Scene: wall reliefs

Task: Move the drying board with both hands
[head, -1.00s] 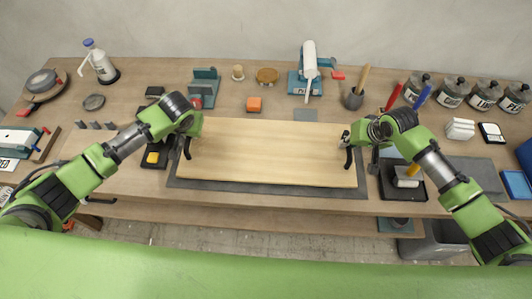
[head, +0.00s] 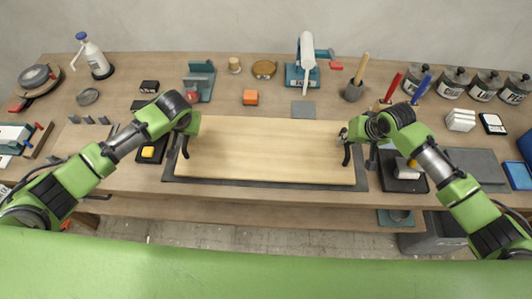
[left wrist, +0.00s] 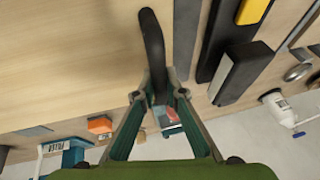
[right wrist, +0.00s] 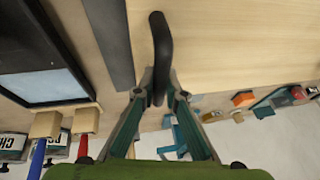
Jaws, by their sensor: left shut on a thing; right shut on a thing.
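The drying board (head: 265,150) is a wide, pale wooden board lying over a dark grey mat on the workbench. It has a black handle at each end. My left gripper (head: 182,140) is at the board's left end, and in the left wrist view its fingers (left wrist: 160,95) are shut on the black left handle (left wrist: 152,45). My right gripper (head: 350,142) is at the right end, and in the right wrist view its fingers (right wrist: 160,95) are shut on the right handle (right wrist: 160,40). Whether the board touches the mat cannot be told.
The dark mat (head: 265,184) shows along the board's front edge. Behind stand an orange block (head: 250,97), a teal press (head: 302,75) and a brush cup (head: 353,91). A dark tray (head: 402,184) lies right of the board, and a black box with a yellow block (head: 148,152) lies left.

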